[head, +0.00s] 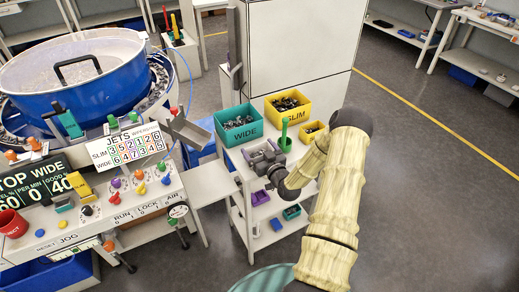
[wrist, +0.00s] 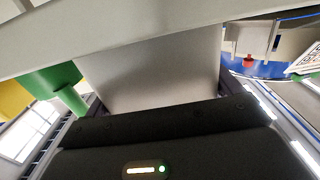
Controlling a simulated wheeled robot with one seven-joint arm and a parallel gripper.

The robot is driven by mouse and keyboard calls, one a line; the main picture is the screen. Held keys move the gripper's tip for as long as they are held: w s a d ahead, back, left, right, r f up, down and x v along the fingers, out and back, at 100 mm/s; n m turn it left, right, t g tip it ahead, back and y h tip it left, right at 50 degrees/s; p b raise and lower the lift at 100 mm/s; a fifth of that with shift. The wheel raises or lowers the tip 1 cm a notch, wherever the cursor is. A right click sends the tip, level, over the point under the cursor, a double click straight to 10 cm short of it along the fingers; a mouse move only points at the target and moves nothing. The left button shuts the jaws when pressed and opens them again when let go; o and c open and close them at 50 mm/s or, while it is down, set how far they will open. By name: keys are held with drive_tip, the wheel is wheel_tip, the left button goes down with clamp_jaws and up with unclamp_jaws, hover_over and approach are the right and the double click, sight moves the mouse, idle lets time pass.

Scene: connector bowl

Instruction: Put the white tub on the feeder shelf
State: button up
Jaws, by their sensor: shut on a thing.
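In the wrist view a pale grey-white wall under a broad pale rim fills the middle, close against my gripper's dark body; I take it for the white tub (wrist: 150,70). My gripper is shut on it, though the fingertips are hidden. In the head view my gripper (head: 268,164) is over the left side of the white cart, in front of the teal bin. The tub cannot be made out clearly there. A small pale shelf (head: 207,193), probably the feeder shelf, sticks out from the feeder's right side, left of my gripper. Its top looks bare.
The white cart (head: 238,198) holds a teal WIDE bin (head: 238,125), a yellow SLIM bin (head: 288,107), a smaller yellow bin (head: 313,131) and a green holder (head: 284,143). The blue feeder bowl (head: 75,85) and its control panel stand at left. Floor at right is clear.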

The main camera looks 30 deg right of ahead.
drive_tip(key=shift+f, duration=0.2)
drive_tip(key=o, duration=0.8)
drive_tip(key=shift+r, duration=0.1)
drive_tip(key=shift+r, duration=0.15)
drive_tip(key=shift+s, duration=0.3)
drive_tip(key=s+b, duration=0.1)
drive_tip(key=s, duration=0.4)
drive_tip(key=s+b, duration=0.1)
drive_tip(key=s, duration=0.5)
drive_tip(key=shift+s+d+b, duration=0.2)
drive_tip(key=shift+s+b, duration=0.05)
drive_tip(key=shift+b, duration=0.1)
